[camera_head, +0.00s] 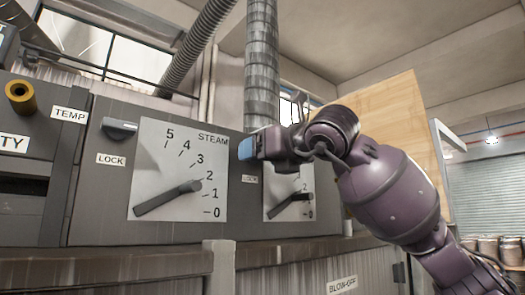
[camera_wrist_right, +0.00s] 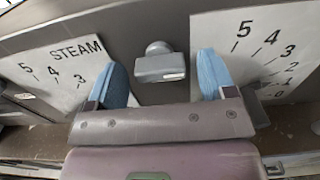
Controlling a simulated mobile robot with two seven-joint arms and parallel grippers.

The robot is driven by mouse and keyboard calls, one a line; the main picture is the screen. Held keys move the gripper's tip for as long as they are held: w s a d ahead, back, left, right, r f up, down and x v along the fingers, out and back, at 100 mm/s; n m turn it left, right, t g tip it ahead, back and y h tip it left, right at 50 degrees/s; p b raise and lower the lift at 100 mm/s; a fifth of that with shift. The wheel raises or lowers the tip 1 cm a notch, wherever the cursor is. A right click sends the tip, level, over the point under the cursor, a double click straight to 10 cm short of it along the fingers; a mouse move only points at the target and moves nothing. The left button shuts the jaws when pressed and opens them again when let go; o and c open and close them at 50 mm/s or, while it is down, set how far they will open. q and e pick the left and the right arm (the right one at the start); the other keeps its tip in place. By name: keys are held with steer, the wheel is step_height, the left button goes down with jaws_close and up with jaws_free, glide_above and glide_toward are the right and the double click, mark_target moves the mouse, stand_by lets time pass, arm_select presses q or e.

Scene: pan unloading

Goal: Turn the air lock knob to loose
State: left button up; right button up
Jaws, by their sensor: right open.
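My right gripper (camera_head: 246,149) is open in front of the dark control panel (camera_head: 100,215). In the right wrist view its blue fingertips (camera_wrist_right: 163,72) stand apart, one on each side of a grey knob (camera_wrist_right: 160,67). There is a gap between the knob and each finger, and the knob's bar lies about level. In the head view the gripper hides this knob; a partly covered label (camera_head: 250,179) shows below it. A similar grey knob (camera_head: 119,128) sits further left above a LOCK label (camera_head: 111,159). My left gripper is not in view.
A STEAM dial (camera_head: 180,170) with a dark pointer is left of the gripper, and a second dial (camera_head: 288,190) is partly behind my right arm. A wooden board (camera_head: 385,105) stands behind the arm.

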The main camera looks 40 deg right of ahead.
steer(key=shift+w, duration=0.3)
steer(key=shift+c, duration=0.4)
steer(key=c, duration=0.9)
steer(key=shift+o, duration=0.2)
